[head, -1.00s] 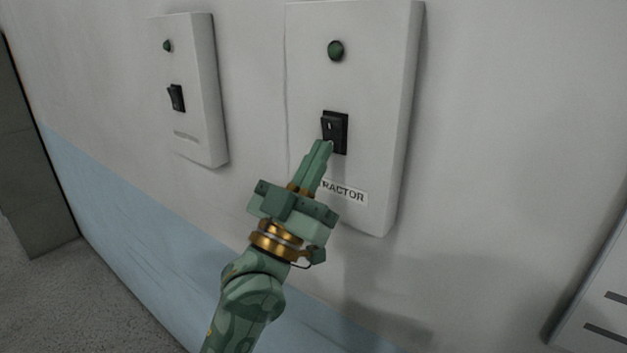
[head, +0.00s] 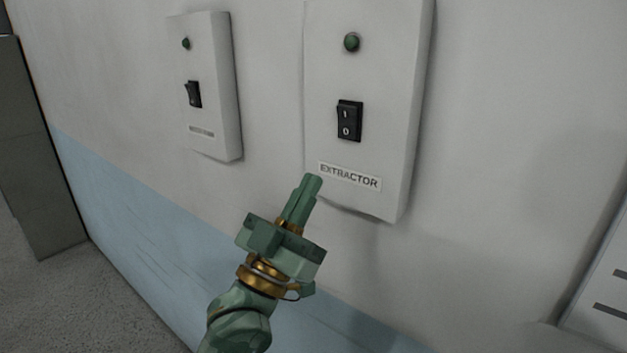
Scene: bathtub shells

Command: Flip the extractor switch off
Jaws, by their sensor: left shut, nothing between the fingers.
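The extractor switch (head: 349,121) is a black rocker marked I above and 0 below, on a pale wall box. The EXTRACTOR label (head: 350,177) is below it, and a dark green round lamp (head: 352,42) is above it. My left gripper (head: 311,181) is shut and empty, its fingertips below and left of the switch, close to the label's left end and apart from the switch. The whole rocker is in plain view. My right gripper is not in view.
A second box (head: 212,128) with its own black rocker (head: 193,94) and green lamp hangs to the left. A grey panel with dark slots (head: 609,309) is at the lower right edge. The wall right of the extractor box is bare.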

